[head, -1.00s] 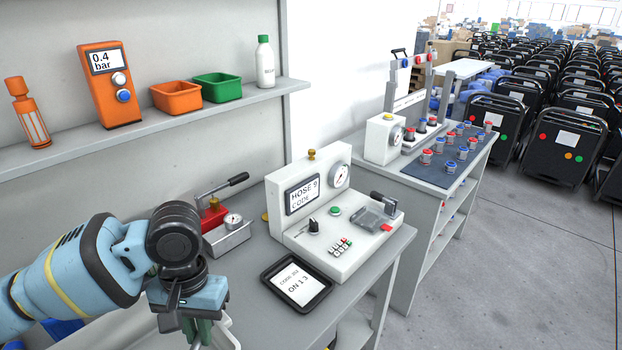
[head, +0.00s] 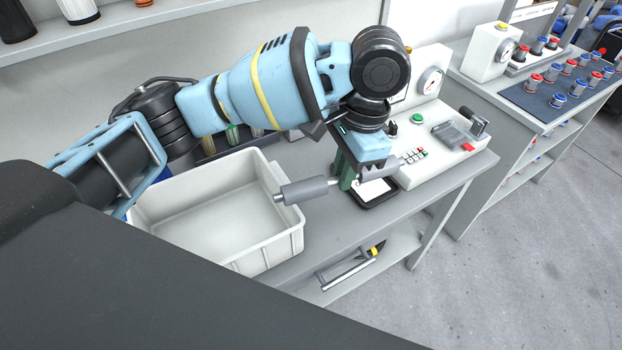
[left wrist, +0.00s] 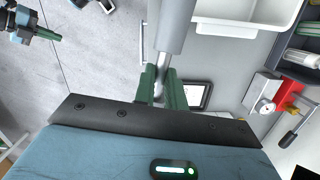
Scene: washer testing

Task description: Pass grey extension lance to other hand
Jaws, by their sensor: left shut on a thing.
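The grey extension lance (head: 303,190) is a thick grey cylinder in the head view, held over the bench beside the white bin. My left gripper (head: 347,178) is shut on it with green fingers. In the left wrist view, the lance (left wrist: 173,28) rises to the top edge from between the left gripper's fingers (left wrist: 160,88). My right gripper (left wrist: 50,35) shows small at the upper left of the left wrist view, apart from the lance; its jaw opening is too small to tell. It does not show in the head view.
The white bin (head: 296,232) stands on the grey bench, left of the lance. The black-framed tablet (head: 378,197) lies just below my left gripper. The white test unit (head: 440,160) stands to the right. A lower shelf (head: 345,290) holds tools. Open floor (head: 540,230) lies at right.

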